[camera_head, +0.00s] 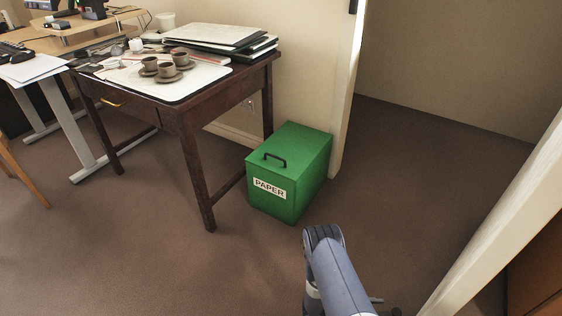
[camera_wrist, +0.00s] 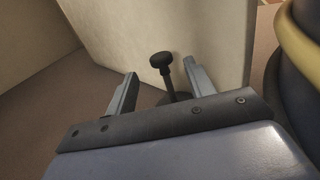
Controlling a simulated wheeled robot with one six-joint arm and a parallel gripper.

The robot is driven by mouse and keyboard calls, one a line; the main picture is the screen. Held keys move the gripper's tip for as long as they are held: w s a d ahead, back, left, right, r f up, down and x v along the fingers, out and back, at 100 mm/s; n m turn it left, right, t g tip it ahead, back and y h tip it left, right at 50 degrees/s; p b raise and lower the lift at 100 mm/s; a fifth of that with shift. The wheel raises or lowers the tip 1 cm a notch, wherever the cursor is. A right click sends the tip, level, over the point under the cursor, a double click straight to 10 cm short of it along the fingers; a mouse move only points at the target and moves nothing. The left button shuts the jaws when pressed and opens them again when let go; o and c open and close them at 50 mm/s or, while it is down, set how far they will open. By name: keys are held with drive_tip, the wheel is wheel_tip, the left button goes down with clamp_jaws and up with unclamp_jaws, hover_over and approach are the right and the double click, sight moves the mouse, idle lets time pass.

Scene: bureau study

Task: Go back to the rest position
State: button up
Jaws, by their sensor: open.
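My arm (camera_head: 337,275) reaches up from the bottom of the head view, with bare brown floor around it. Its fingertips cannot be made out there. In the wrist view my gripper (camera_wrist: 160,82) is open, its two grey fingers apart. A dark round knob on a stem (camera_wrist: 161,61) shows between the fingers in that view. I cannot tell how far it is from them, and nothing is seen gripped.
A green lidded box marked PAPER (camera_head: 290,172) stands beside a dark wooden desk (camera_head: 187,122). The desk bears a white mat (camera_head: 150,84), brown cups (camera_head: 165,68) and stacked folders (camera_head: 220,38). A doorway post (camera_head: 348,95) stands behind the box. Open floor (camera_head: 410,170) lies to the right.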

sight(392, 312)
drive_tip(key=d, duration=0.4)
drive_tip(key=d+b, duration=0.1)
drive_tip(key=d, duration=0.1)
drive_tip(key=shift+s+d+f, duration=0.1)
drive_tip(key=shift+s+d, duration=0.2)
drive_tip(key=r+p, duration=0.2)
drive_tip(key=r, duration=0.1)
drive_tip(key=r+p, duration=0.2)
drive_tip(key=r, duration=0.2)
drive_tip(key=shift+w+a+r, duration=0.15)
drive_tip(key=shift+w+a, duration=0.05)
drive_tip(key=w+a, duration=0.5)
drive_tip(key=a, duration=0.3)
drive_tip(key=w+a, duration=0.5)
drive_tip(key=a, duration=0.3)
drive_tip(key=shift+a+p, duration=0.4)
drive_tip(key=shift+p, duration=0.05)
drive_tip(key=shift+w, duration=0.1)
